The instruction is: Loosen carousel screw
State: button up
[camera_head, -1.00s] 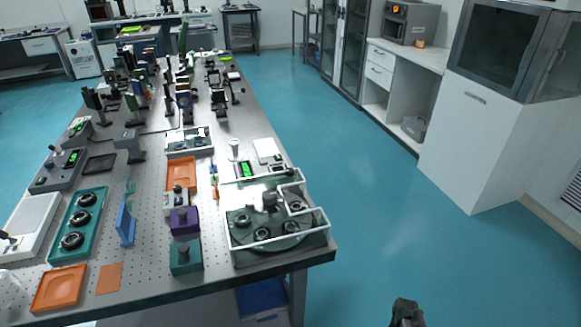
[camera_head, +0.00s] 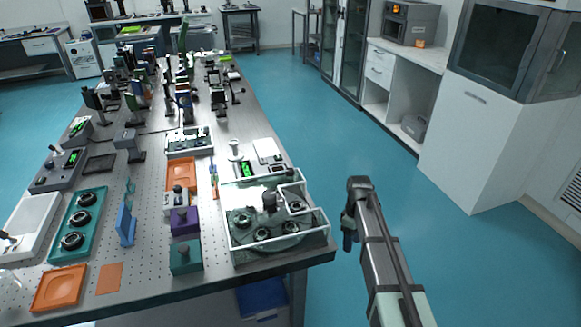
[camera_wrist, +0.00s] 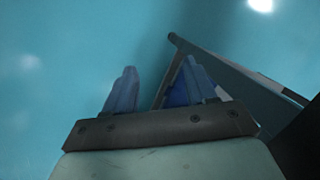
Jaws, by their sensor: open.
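The carousel (camera_head: 285,242) is a round grey-green disc with several dark round mounts, set inside a white-framed box (camera_head: 327,226) at the table's near right corner. A dark knob-like screw (camera_head: 269,202) stands up near the middle of the carousel. My gripper (camera_head: 348,240) is out past the table's right edge, to the right of the carousel box and apart from it. In the wrist view, my gripper's two bluish fingers (camera_wrist: 160,85) are spread with nothing between them. The teal floor and part of the table edge show beyond them.
The perforated optical table (camera_head: 150,235) carries a teal tray (camera_head: 58,247) with black rings, a teal block (camera_head: 185,257), a purple block (camera_head: 184,221) and orange trays (camera_head: 60,287) left of the carousel. Open floor (camera_head: 370,140) lies right of the table.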

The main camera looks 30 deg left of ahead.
jog(key=w+a+r+n+t, duration=0.1)
jog(key=a+r+n, duration=0.1)
jog(key=a+r, duration=0.65)
jog(key=w+a+r+n, duration=0.1)
jog(key=a+r+n, duration=0.3)
jog(key=r, duration=0.7)
notch_tip(320, 180, up, 18)
jog(key=n+t+y, duration=0.1)
jog(key=n, duration=0.2)
send_over(290, 170)
notch_tip(290, 170, down, 14)
jog(key=shift+w, duration=0.1)
jog(key=shift+c, duration=0.4)
grip_shut()
jog(key=shift+m, duration=0.3)
